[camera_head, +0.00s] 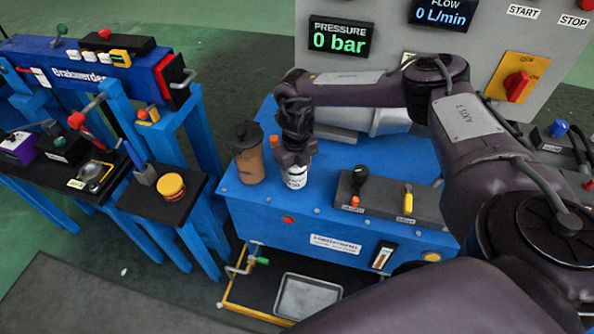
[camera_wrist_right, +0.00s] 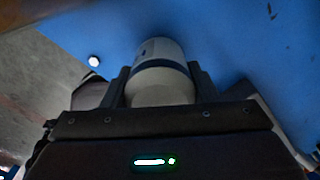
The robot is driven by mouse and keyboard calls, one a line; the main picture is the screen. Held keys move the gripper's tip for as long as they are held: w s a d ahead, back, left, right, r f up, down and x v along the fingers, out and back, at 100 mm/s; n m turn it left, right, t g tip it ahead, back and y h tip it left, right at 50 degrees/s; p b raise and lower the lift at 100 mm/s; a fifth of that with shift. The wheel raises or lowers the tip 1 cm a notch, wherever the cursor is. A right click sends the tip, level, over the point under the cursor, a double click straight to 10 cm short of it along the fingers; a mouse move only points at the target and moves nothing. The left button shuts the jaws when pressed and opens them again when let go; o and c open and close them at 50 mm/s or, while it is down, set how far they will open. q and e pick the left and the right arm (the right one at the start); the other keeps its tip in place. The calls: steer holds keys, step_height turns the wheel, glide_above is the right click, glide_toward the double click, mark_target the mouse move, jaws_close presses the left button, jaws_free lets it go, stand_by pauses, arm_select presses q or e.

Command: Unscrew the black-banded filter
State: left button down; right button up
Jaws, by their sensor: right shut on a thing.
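A white filter canister with dark markings (camera_head: 296,178) stands upright on the blue unit's top (camera_head: 335,180). My right gripper (camera_head: 296,156) comes down from above and is shut on its upper part. In the right wrist view, the pale canister (camera_wrist_right: 161,62) sits between the two fingers of the gripper (camera_wrist_right: 160,88), with a thin dark band across it. The gripper hides the canister's upper end in the head view. I cannot tell whether the thread is loose. My left gripper is not in view.
A brown canister with a black top (camera_head: 249,160) stands close left of the filter. A lever box (camera_head: 385,195) is to the right. A grey panel (camera_head: 390,60) behind reads 0 bar and 0 L/min. A metal tray (camera_head: 306,296) lies below the unit's front.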

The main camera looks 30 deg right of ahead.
steer(key=shift+o, duration=0.2)
steer(key=shift+n, duration=0.8)
steer(key=shift+w+r, duration=0.1)
steer(key=n, duration=0.4)
steer(key=shift+r+p, duration=1.6)
steer(key=shift+r, duration=0.4)
